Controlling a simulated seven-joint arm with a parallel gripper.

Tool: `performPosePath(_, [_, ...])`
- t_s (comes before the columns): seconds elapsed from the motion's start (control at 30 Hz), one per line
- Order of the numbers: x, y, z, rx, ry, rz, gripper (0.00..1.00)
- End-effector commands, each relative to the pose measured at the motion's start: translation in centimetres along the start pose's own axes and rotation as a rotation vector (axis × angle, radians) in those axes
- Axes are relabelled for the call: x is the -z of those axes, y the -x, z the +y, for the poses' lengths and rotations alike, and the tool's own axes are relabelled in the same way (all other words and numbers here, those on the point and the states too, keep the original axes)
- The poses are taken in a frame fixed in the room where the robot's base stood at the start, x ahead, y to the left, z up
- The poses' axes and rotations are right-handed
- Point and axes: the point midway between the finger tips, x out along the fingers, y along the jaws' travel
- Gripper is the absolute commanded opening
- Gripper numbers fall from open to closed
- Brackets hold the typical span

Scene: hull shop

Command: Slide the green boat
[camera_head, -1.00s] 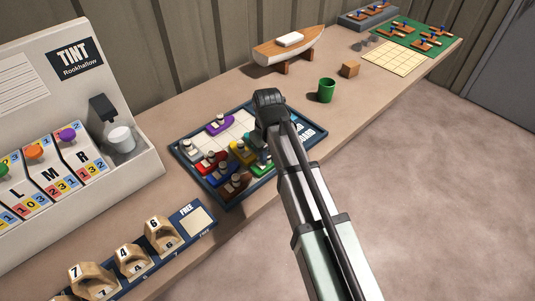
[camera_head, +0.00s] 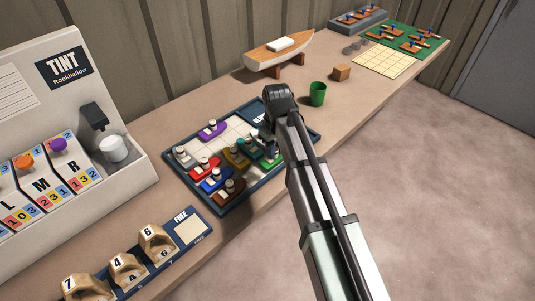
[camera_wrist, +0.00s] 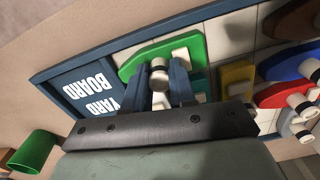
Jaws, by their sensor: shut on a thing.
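The green boat (camera_wrist: 192,42) lies on the yard board (camera_wrist: 62,65), near the board's printed label in the wrist view. My gripper (camera_wrist: 161,77) is shut on the boat's round pale peg, with one dark blue finger on each side. In the head view the green boat (camera_head: 273,160) shows only partly beside my gripper (camera_head: 267,141). Part of its hull is hidden by the fingers and arm.
A teal boat (camera_head: 249,149) and a yellow boat (camera_head: 237,157) lie close by. Purple (camera_head: 211,131), red (camera_head: 203,169), blue (camera_head: 214,182) and brown (camera_head: 228,194) boats share the board. A green cup (camera_head: 317,95) stands beyond the board.

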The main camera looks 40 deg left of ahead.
Motion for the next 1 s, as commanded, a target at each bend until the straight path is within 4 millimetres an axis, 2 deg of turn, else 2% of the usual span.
performPosePath(0.2, [0.1,0.1,0.6,-0.011,-0.003,0.003,0.0])
performPosePath(0.23, [0.1,0.1,0.6,-0.011,-0.004,0.003,0.26])
performPosePath(0.5, [0.1,0.1,0.5,-0.01,-0.003,0.003,0.51])
performPosePath(0.77, [0.1,0.2,0.3,-0.007,-0.002,0.002,0.51])
performPosePath(1.0, [0.1,2.3,0.3,-0.008,-0.002,0.004,0.51])
